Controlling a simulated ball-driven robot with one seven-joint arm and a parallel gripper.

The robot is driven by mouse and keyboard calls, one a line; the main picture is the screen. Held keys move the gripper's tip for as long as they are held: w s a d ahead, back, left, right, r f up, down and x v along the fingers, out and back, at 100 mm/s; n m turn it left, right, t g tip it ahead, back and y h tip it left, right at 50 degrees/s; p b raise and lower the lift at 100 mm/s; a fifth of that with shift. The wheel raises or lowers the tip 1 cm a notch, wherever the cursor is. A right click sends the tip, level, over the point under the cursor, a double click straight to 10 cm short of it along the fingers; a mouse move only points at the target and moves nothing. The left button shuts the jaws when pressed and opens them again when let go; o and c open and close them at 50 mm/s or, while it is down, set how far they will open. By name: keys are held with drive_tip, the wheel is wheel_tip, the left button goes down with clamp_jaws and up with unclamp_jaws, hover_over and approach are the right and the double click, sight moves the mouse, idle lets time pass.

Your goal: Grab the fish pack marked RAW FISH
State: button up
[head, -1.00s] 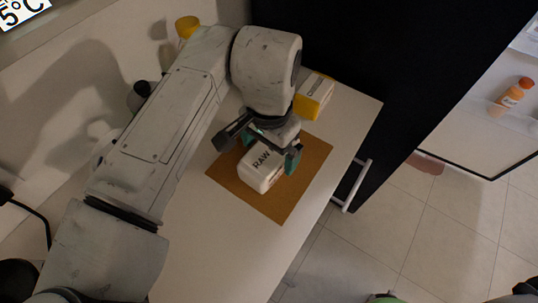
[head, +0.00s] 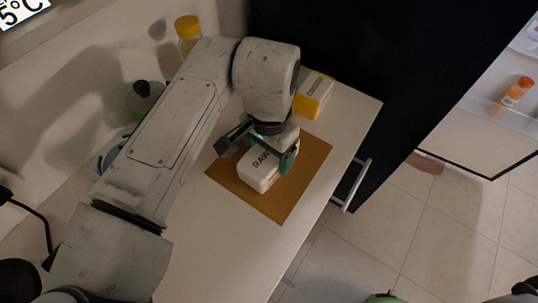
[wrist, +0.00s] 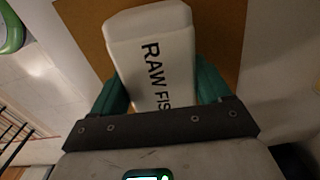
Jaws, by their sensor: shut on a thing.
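The white fish pack (head: 257,179) shows the letters RAW in the head view, over the brown mat (head: 281,202) on the counter. In the wrist view the pack (wrist: 152,32) reads RAW FIS, with the rest of the marking hidden by my gripper. My gripper (head: 268,155) comes down over the pack, with one green finger on each side. In the wrist view the fingers (wrist: 162,90) are shut on the pack's two sides. I cannot tell whether the pack touches the mat or is slightly above it.
A yellow and white box (head: 314,96) stands behind the mat, near the black panel (head: 395,60). A yellow-capped jar (head: 188,32) and a dark rounded container (head: 145,97) are near the wall. The counter's front part (head: 225,255) is clear. An orange bottle (head: 516,92) stands at far right.

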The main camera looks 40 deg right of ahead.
drive_tip(key=shift+c, duration=1.3)
drive_tip(key=shift+r, duration=0.1)
